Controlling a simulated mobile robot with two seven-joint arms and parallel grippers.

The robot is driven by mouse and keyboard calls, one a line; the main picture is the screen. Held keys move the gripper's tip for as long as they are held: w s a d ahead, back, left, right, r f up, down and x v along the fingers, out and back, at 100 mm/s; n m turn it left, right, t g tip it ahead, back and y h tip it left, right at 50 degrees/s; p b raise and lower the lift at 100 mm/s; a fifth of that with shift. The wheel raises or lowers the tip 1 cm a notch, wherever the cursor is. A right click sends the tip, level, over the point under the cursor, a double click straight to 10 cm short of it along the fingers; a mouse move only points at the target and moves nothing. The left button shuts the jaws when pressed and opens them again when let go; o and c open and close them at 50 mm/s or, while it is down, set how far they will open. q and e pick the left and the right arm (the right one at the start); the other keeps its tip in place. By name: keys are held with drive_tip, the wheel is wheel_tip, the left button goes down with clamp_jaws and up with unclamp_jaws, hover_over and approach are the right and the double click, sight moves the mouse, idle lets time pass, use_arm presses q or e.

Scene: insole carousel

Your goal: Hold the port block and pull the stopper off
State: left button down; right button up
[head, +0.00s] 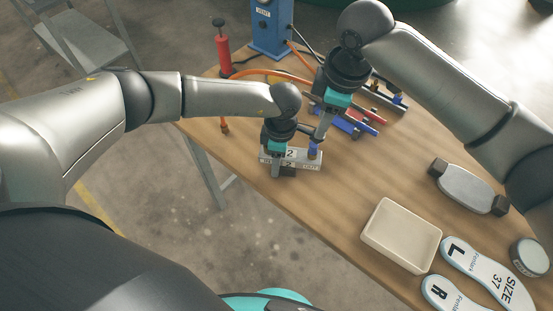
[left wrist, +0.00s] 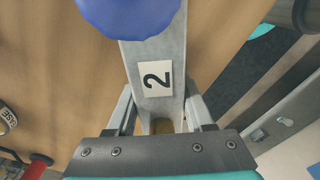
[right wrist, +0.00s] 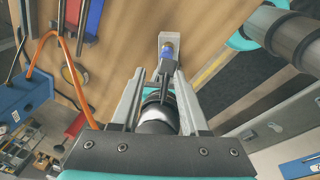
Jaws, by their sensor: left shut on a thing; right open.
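The port block (head: 306,163) is a grey bar with a "2" label, near the table's edge in the head view. My left gripper (head: 277,168) is shut on it from above; in the left wrist view its fingers flank the block (left wrist: 155,45). The blue stopper (head: 313,150) sits on the block's right end and shows as a round blue cap in the left wrist view (left wrist: 125,14). My right gripper (head: 319,137) is open just above the stopper. In the right wrist view the stopper (right wrist: 168,50) lies beyond the open fingertips, with nothing gripped; contact cannot be told.
A red pump (head: 223,52) and a blue post (head: 268,28) stand at the back, with an orange hose and blue and red tools behind my right gripper. A beige tray (head: 402,236), a grey oval piece (head: 468,190), insoles (head: 490,274) and a round tin (head: 530,258) lie right.

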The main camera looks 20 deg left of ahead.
wheel_tip(320, 180, up, 8)
drive_tip(key=d, duration=0.1)
drive_tip(key=shift+w+d+m, duration=0.3)
drive_tip(key=shift+d, duration=0.05)
drive_tip(key=shift+f, duration=0.1)
